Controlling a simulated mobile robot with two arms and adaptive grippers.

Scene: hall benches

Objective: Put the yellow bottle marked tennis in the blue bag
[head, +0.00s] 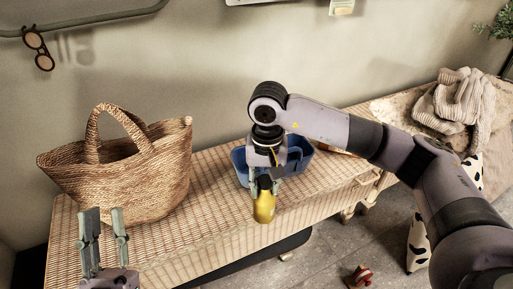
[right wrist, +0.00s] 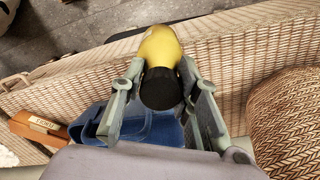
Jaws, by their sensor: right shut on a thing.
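The yellow bottle (head: 264,206) hangs from my right gripper (head: 264,180), which is shut on its black cap. In the right wrist view the bottle (right wrist: 160,45) and its cap sit between the two fingers. No marking on it is legible. The blue bag (head: 300,157) stands on the woven bench, behind the bottle and partly hidden by my right gripper. In the right wrist view the bag (right wrist: 152,126) lies below the cap, partly covered by the fingers. My left gripper (head: 104,226) is open and empty at the lower left.
A large wicker basket (head: 125,175) stands on the bench (head: 215,222) to the left of the bag. A brown labelled object (right wrist: 38,127) lies beside the bag. A knitted grey thing (head: 455,103) lies at the far right end. A red object (head: 359,276) is on the floor.

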